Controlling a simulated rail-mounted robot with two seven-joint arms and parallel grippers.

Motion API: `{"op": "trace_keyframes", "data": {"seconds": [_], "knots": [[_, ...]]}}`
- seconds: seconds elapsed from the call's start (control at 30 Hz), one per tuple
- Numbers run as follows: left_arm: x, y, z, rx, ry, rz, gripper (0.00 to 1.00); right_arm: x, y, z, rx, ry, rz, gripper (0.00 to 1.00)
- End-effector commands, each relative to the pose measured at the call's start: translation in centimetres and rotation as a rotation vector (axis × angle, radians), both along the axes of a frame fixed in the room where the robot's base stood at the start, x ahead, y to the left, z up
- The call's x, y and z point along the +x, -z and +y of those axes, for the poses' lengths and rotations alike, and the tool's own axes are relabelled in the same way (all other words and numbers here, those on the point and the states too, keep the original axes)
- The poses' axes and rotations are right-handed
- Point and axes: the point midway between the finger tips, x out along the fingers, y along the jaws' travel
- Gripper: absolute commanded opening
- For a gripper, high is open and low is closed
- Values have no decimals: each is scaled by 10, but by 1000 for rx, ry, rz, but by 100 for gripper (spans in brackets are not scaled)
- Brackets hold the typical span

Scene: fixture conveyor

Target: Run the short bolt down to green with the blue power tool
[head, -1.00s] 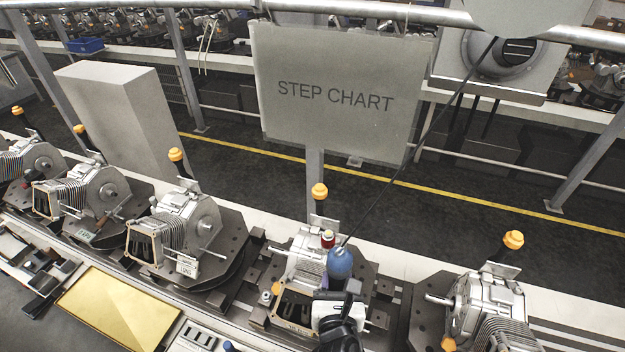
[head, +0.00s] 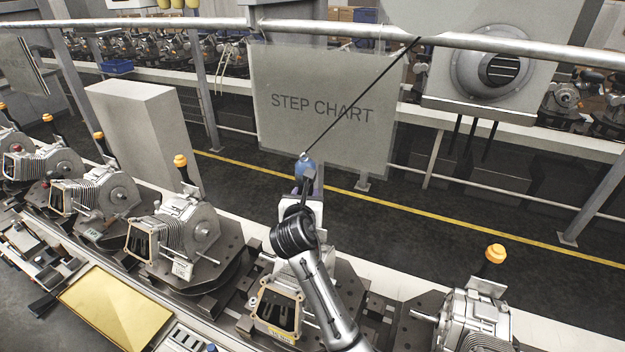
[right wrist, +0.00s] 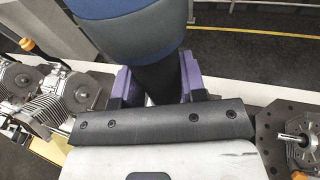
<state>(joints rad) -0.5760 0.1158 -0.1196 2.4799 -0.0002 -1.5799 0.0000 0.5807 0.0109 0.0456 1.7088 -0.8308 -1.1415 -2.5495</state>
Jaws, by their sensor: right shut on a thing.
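The blue power tool (head: 304,166) hangs on a dark cable and is in my right gripper (head: 310,188), raised above the middle machine unit (head: 277,309). In the right wrist view its blue body (right wrist: 128,32) fills the top, and the purple fingers of my right gripper (right wrist: 158,84) are shut on its black neck. My arm hides much of the unit under it. I cannot make out the short bolt or any green light. My left gripper is out of view.
Similar units stand along the conveyor to the left (head: 180,232) and right (head: 474,318), with orange-topped posts (head: 495,254). A grey STEP CHART board (head: 320,110) stands behind the tool. A yellow tray (head: 115,303) lies at the front left.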

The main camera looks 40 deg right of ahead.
Motion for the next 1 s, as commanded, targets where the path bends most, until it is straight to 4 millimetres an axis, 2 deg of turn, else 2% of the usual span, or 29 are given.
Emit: {"op": "trace_keyframes", "data": {"seconds": [0.1,0.3,0.77,1.0], "knots": [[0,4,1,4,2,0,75,17,-13,-24,-1,31,-1,0],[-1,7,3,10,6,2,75,29,-23,-44,-1,56,0,0],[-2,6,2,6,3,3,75,31,-26,-48,-2,59,0,0],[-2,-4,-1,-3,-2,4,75,31,-27,-47,-4,63,3,0]]}}
